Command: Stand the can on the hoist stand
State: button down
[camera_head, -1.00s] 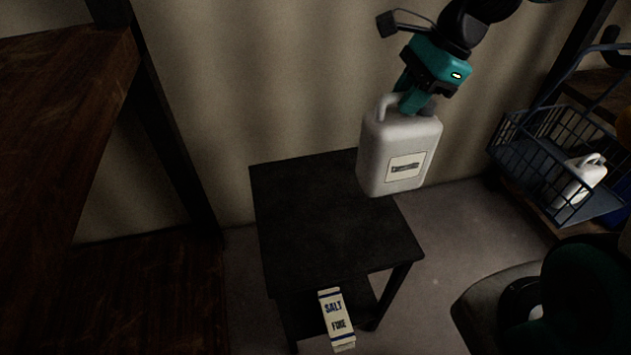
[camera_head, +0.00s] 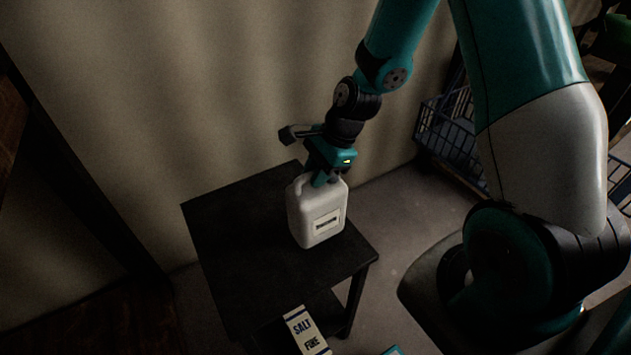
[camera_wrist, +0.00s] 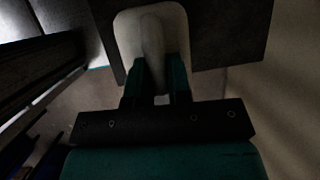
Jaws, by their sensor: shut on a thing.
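The white can (camera_head: 317,218) with a pale label is upright at the right part of the black stand (camera_head: 225,235) in the head view. Its base appears at or just above the top; I cannot tell whether it touches. My gripper (camera_head: 322,180) is shut on the can's handle from above. In the wrist view my gripper (camera_wrist: 160,90) has its teal fingers either side of the can's handle, with the can (camera_wrist: 130,35) below it and the dark stand top (camera_wrist: 225,35) around it.
A salt carton (camera_head: 304,330) stands low at the front of the stand. A blue wire basket (camera_head: 455,135) is at the right by the wall. The left part of the stand top is bare. A dark wooden post (camera_head: 85,190) rises at the left.

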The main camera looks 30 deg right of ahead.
aim_at(315, 215)
jog(key=shift+f, duration=1.35)
jog(key=c, duration=1.1)
grip_release()
jog(key=shift+f, duration=0.1)
jog(key=shift+o, duration=0.2)
